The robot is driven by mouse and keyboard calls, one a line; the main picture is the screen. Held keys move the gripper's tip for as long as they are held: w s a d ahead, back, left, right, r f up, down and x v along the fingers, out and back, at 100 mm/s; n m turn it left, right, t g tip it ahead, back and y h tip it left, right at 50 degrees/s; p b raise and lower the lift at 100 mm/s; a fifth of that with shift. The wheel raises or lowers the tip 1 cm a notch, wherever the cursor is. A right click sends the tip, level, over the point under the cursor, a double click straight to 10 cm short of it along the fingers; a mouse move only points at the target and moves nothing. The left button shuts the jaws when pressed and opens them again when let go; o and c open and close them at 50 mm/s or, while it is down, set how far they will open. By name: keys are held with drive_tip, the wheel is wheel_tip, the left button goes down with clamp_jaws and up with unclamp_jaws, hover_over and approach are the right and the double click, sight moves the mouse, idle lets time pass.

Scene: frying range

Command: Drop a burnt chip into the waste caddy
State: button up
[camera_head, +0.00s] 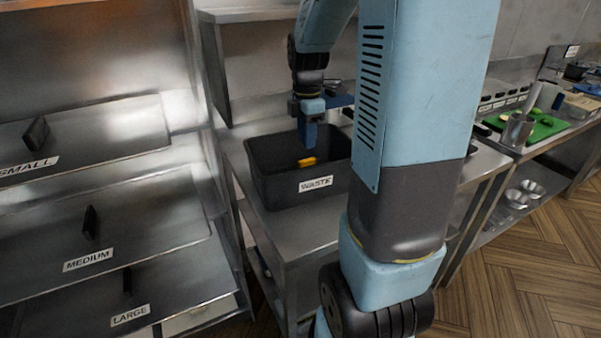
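The waste caddy (264,187) is a dark open box labelled WASTE, standing on a steel counter just left of my arm. My gripper (308,148) points down over its open top, with blue fingers. A yellow-orange chip (307,161) shows right at the fingertips, near the level of the caddy's front rim. The fingers look shut on it, though they overlap from this side and the gap between them is hidden. The chip's underside and the caddy floor are not clearly visible. No burnt colour can be made out on the chip.
Steel drawers labelled SMALL, MEDIUM and LARGE (88,260) stand at the left. A steel shelf unit rises behind the caddy. At the right, a counter holds a green board (548,128) and a metal cup (516,131), with metal bowls (532,188) below. Wooden floor is clear at the lower right.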

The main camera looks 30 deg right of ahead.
drive_tip(key=shift+o, duration=1.4)
wheel_tip(320, 180, up, 14)
drive_tip(key=shift+f, duration=0.15)
drive_tip(key=s+a+m+t, duration=0.2)
drive_tip(key=s+a+m, duration=0.3)
drive_tip(key=s+m, duration=0.3)
drive_tip(key=s+a+f+m+t, duration=0.1)
drive_tip(key=s+a+m+t, duration=0.2)
drive_tip(key=s+a+m, duration=0.3)
drive_tip(key=s+m, duration=0.3)
drive_tip(key=shift+s+f+m+t, duration=0.2)
drive_tip(key=shift+s+m+t, duration=0.1)
drive_tip(key=shift+s, duration=0.1)
